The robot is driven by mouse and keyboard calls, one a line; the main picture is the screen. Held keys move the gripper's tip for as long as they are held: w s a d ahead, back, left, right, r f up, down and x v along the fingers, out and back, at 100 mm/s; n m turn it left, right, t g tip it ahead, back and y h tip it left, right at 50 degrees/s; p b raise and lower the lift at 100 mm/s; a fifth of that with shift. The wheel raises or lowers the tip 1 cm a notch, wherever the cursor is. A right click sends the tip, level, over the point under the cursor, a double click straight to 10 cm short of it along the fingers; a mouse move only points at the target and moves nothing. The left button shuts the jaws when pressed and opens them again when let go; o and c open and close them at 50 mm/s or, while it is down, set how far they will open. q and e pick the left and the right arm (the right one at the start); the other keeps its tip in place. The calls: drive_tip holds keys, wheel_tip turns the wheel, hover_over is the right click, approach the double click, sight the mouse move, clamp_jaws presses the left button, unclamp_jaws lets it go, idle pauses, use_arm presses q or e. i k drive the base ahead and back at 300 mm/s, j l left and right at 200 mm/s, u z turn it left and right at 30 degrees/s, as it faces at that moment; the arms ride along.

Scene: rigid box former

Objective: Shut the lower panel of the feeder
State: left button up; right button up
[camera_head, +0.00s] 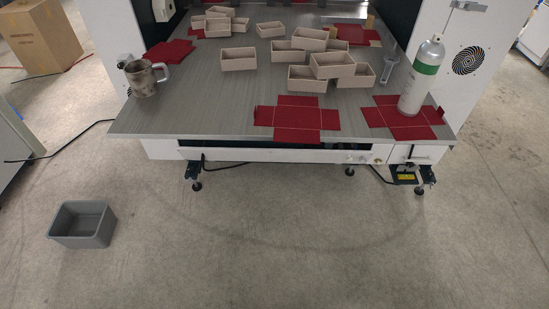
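The machine has a grey metal table top (200,105) with a white front edge (250,155) below it. A long dark slot (260,147) runs along this front, above the white strip. At its right end are small round knobs (362,159) and a white section with a dark handle-like bar (418,157). I cannot tell which part is the feeder's lower panel, or whether it stands open. Neither of my grippers is in view.
Beige open boxes (238,60), flat red box blanks (297,117), a spray can (421,76), a wrench (390,63) and a metal mug (142,78) are on the table. A grey bin (82,224) stands on the floor at left. The floor in front is clear.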

sight(212, 153)
drive_tip(key=i+j, duration=0.25)
drive_tip(key=i, duration=0.15)
drive_tip(key=i+j+u, duration=0.1)
drive_tip(key=i+j, duration=0.15)
drive_tip(key=i, duration=0.15)
